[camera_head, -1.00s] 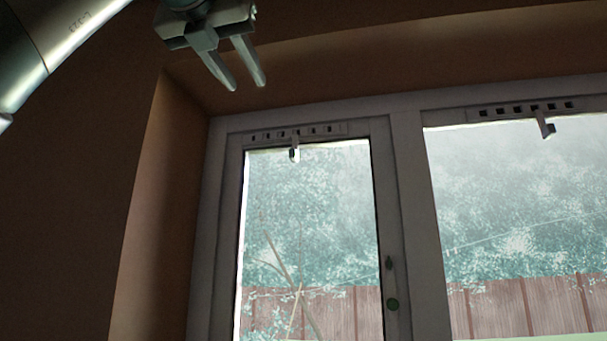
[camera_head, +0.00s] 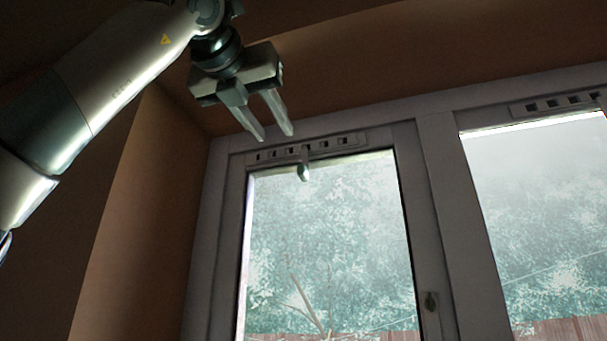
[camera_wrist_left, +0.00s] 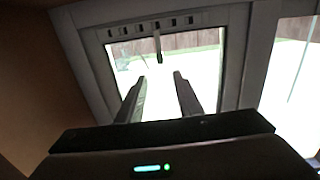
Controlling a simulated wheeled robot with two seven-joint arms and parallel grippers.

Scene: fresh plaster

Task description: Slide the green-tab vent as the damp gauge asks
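A slotted vent strip (camera_head: 330,146) runs along the top of the left window sash, and a small tab (camera_head: 304,172) hangs from its middle. The tab's lower end looks dark greenish. The left wrist view shows the same strip (camera_wrist_left: 180,22) and tab (camera_wrist_left: 158,50). My left gripper (camera_head: 273,136) is open and empty, its fingers apart and pointing down. In the head view it is just above and left of the tab. In the left wrist view the tab appears beyond and between the fingertips (camera_wrist_left: 159,78). I see no damp gauge. My right gripper is not in view.
A second slotted vent (camera_head: 560,103) tops the right window, cut off by the picture edge. The brown window recess wall (camera_head: 135,230) stands close on the left. A handle (camera_head: 430,301) sits on the left sash's right side.

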